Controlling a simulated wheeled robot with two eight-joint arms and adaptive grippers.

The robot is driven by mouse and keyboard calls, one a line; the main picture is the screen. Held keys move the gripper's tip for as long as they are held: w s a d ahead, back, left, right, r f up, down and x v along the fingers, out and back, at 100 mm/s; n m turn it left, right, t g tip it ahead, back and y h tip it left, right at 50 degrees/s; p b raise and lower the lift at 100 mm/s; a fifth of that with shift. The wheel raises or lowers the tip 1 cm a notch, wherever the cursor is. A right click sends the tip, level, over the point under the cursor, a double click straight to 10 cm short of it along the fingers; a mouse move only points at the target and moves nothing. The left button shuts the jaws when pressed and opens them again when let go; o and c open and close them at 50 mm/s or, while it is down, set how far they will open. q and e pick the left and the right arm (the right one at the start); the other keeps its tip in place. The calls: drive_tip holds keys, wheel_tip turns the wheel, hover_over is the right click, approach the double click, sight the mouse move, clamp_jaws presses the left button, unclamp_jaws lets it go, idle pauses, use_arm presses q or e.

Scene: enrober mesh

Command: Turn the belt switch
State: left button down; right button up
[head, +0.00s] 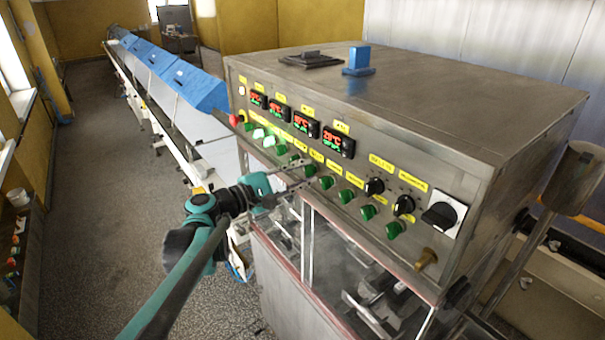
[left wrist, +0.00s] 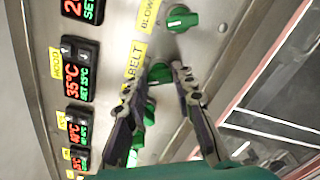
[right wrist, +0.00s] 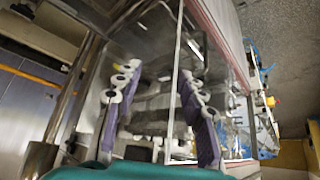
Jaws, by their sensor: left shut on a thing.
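The belt switch (left wrist: 160,72) is a small green rotary knob on the steel panel, beside the yellow BELT label (left wrist: 134,60) in the left wrist view. My left gripper (left wrist: 154,80) has its fingertips on either side of this knob and is shut on it. In the head view my left gripper (head: 300,183) reaches the row of green knobs from below left, at the belt switch (head: 310,170). The fingers partly hide the knob in the left wrist view. My right gripper (right wrist: 157,78) is open and empty in the right wrist view, in front of the machine's clear-panelled lower section.
Other green knobs (head: 326,183) sit close on both sides, with black selectors (head: 374,187) to the right. A red button (head: 235,120) is at the panel's left end. Temperature displays (head: 306,125) are above. A blue block (head: 358,62) stands on the cabinet top. Open floor (head: 110,200) lies left.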

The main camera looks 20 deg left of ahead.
use_arm(q)
drive_tip(key=c, duration=1.2)
unclamp_jaws()
drive_tip(key=shift+s+a, duration=0.1)
drive_tip(key=v, duration=1.2)
drive_tip(key=s+d+f+m+g+y+b, duration=0.15)
drive_tip(key=d+f+b, duration=0.25)
drive_tip(key=f, duration=0.5)
drive_tip(key=s+d+f+m+g+y+b, duration=0.1)
drive_tip(key=s+d+f+m+g+b, duration=0.3)
drive_tip(key=f, duration=0.5)
drive_tip(key=s+d+f+m+g+y+b, duration=0.1)
drive_tip(key=s+d+f+m+y+b, duration=0.3)
drive_tip(key=f, duration=0.6)
drive_tip(key=s+a+f+m+y+b, duration=0.1)
drive_tip(key=s+f+m+b, duration=0.1)
drive_tip(key=f+b, duration=0.2)
drive_tip(key=s+a+f+m+y+b, duration=0.2)
drive_tip(key=f+b, duration=0.2)
drive_tip(key=f, duration=0.5)
drive_tip(key=s+a+f+m+y+b, duration=0.1)
drive_tip(key=s+f+m+b, duration=0.1)
drive_tip(key=f+b, duration=0.3)
drive_tip(key=shift+s+a+f+m+g+y, duration=0.1)
drive_tip(key=shift+f+m+g+y, duration=0.05)
drive_tip(key=shift+f+m, duration=0.2)
drive_tip(key=shift+s+a+f+m+g+y, duration=0.1)
drive_tip(key=shift+f+m, duration=0.1)
drive_tip(key=shift+f, duration=0.2)
